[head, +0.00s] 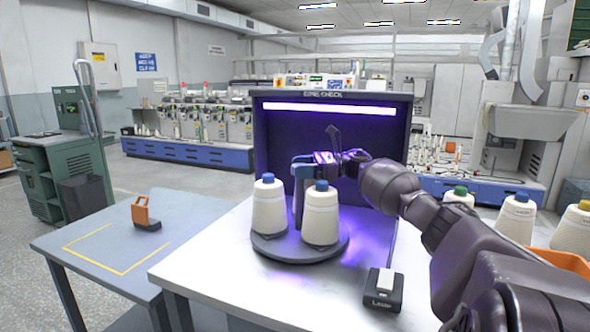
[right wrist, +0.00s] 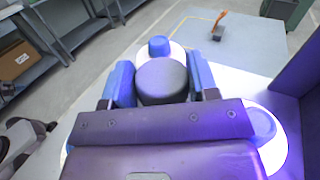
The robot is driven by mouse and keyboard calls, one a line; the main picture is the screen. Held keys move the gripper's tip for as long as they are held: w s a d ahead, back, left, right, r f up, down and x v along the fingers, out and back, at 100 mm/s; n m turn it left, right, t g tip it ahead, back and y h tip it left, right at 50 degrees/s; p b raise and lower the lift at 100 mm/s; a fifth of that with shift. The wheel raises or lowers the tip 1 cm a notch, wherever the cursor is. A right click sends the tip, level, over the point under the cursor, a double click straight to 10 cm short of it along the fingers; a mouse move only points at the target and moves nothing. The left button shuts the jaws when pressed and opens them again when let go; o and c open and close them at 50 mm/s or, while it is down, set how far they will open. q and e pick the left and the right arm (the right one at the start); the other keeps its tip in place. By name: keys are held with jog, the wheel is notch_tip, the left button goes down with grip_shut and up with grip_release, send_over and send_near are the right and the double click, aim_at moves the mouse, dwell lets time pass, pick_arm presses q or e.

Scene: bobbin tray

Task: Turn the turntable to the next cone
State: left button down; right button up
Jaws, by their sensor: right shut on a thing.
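The round grey turntable (head: 300,251) stands on the white table in front of the dark cone-check booth (head: 332,100), lit violet inside. My left gripper is in neither view.
A small black box with a pale top (head: 383,288) lies on the table at front right. More cones with green, blue and yellow tips (head: 516,220) stand by an orange crate (head: 562,261) at right. An orange-handled tool (head: 145,213) stands on the left grey table.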

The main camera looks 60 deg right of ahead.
dwell(0.3)
jog(key=o, duration=1.3)
jog(key=shift+a, duration=0.1)
jog(key=v, duration=1)
jog(key=shift+s+d, duration=0.25)
jog(key=shift+d, duration=0.1)
